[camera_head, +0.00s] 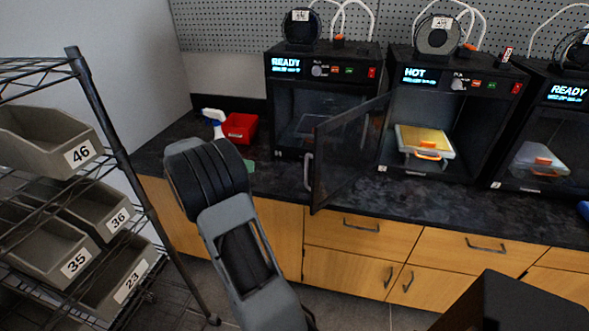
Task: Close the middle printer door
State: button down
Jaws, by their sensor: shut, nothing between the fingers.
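The middle printer (455,75) is a black box on the dark counter, and its screen reads HOT. Its dark glass door (348,150) stands wide open, hinged on the left side and swung out in front of the left printer. The door's pale handle (308,172) is on its free edge, toward the left. Inside the printer is a plate with a yellow top (424,140) and an orange piece (432,146). My arm rises from the bottom, left of the door, and its black joint appears apart from the handle in the picture. My gripper does not show.
The left printer (320,58) and right printer (562,115) read READY. A red bin (240,127) and white spray bottle (213,120) stand on the counter (450,200). A wire rack (105,130) with numbered grey bins is at left. Wooden drawers (350,232) are below the counter.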

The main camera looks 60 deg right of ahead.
jog(key=s+d+m+g+h+p, duration=0.1)
jog(key=s+d+g, duration=0.1)
jog(key=s+d, duration=0.7)
jog(key=shift+s+f+m+p, duration=0.3)
jog(key=shift+s, duration=0.55)
jog(key=shift+a, duration=0.15)
